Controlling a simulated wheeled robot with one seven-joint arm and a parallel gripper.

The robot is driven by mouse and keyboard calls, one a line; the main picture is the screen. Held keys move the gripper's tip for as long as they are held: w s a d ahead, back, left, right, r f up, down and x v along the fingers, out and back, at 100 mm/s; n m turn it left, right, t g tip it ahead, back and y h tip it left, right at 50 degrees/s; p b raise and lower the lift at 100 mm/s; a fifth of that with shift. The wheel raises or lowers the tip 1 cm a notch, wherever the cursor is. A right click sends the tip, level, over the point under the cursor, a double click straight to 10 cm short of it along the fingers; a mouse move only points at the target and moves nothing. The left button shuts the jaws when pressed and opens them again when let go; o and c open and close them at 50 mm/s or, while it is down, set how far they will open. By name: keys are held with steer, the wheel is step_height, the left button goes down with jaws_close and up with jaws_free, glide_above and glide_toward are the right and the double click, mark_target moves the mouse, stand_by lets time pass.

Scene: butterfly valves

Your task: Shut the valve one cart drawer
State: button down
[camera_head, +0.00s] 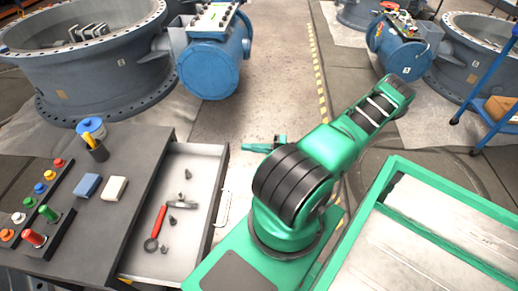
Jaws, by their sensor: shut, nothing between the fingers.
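The cart (120,165) stands at the lower left with a dark grey top. Its drawer (200,162) is pulled out to the right, showing a pale inside. The drawer's light bar handle (224,208) is on its right front face. My gripper (248,147) shows small beyond my green arm, to the right of the drawer's far corner. It is shut and empty, apart from the handle. My arm hides part of the wrist.
A large valve (90,60) stands behind. A green-framed table (430,230) is at right.

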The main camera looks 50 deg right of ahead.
mark_target(228, 146)
steer(key=shift+x, duration=2.65)
